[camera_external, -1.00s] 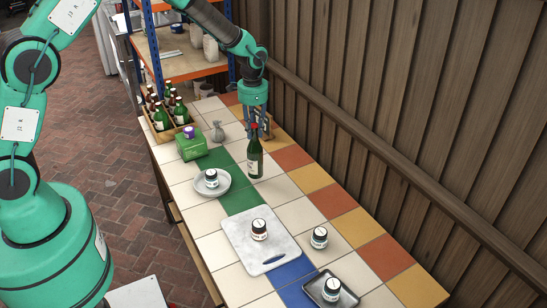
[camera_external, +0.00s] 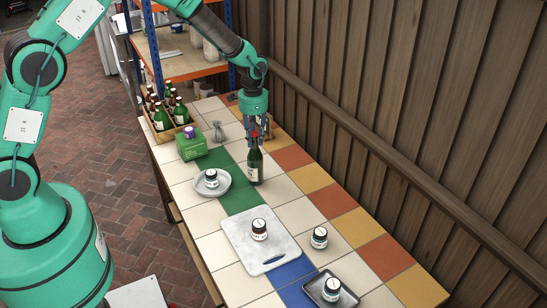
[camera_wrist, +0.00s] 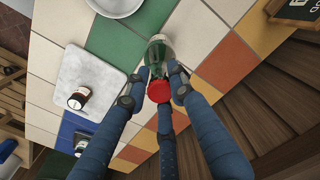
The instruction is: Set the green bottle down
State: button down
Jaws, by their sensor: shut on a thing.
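The green bottle (camera_external: 255,168) is upright with a red cap and a pale label. It is over or on the tiles beside the green tile strip; I cannot tell whether its base touches the tabletop. My gripper (camera_external: 257,138) is above it, with its fingers shut around the bottle's upper part. In the wrist view the fingers of my gripper (camera_wrist: 158,85) close around the green bottle (camera_wrist: 160,50), with the red cap between them. The bottle's base is hard to see there.
A round plate (camera_external: 224,190) with a jar stands left of the bottle. A green box (camera_external: 192,148), a grey vase (camera_external: 218,132) and a wooden crate (camera_external: 163,137) of bottles are behind. A white board (camera_external: 240,255) is in front. The wooden wall (camera_external: 400,120) borders the right.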

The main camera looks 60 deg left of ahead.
jog(key=c, duration=1.5)
grip_release()
jog(key=shift+f, duration=0.1)
notch_tip(320, 180, up, 12)
jog(key=shift+r+p, duration=0.15)
jog(key=shift+p, duration=0.25)
